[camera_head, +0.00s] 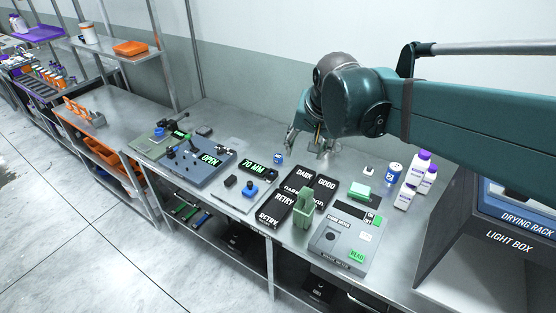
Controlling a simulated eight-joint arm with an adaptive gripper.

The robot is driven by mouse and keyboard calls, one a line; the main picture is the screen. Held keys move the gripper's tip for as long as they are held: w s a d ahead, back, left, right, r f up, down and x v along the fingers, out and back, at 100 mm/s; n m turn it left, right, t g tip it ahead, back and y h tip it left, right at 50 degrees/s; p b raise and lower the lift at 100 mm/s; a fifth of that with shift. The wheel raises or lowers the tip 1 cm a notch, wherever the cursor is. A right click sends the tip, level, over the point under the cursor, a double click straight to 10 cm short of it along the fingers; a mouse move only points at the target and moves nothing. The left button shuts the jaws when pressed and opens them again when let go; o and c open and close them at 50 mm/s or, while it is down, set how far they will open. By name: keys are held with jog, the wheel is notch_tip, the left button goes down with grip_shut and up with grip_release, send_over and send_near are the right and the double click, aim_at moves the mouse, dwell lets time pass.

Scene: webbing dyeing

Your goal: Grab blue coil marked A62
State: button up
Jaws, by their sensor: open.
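My gripper (308,149) hangs over the back of the metal table with its fingers apart, and nothing shows between them. A small blue piece with a white mark (279,158) sits on the table just left of my gripper, apart from the fingers as far as I can tell. A larger upright blue cylinder with a white label (394,173) stands to the right, beside the white bottles. Both marks are too small to read, so I cannot tell which one, if either, is the coil marked A62.
Black sorting cards (325,187) lie in front of my gripper, with a green holder (303,208) at their edge. A grey meter (343,240) stands at front right. White bottles with purple caps (416,176) and a light box (490,235) are at right. A blue-grey device (196,160) is at left.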

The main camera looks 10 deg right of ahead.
jog(key=w+f+m+g, duration=0.2)
jog(key=w+m, duration=0.2)
jog(key=w, duration=1)
jog(key=m+g, duration=0.3)
jog(key=m, duration=0.6)
send_over(278, 156)
notch_tip(278, 156, down, 27)
jog(key=shift+r+b, duration=0.1)
jog(key=shift+b, duration=0.2)
jog(key=shift+w+f+m, duration=0.1)
jog(key=shift+f+m, duration=0.2)
jog(key=shift+f, duration=0.1)
jog(key=shift+f, duration=1.25)
jog(key=shift+f, duration=2.6)
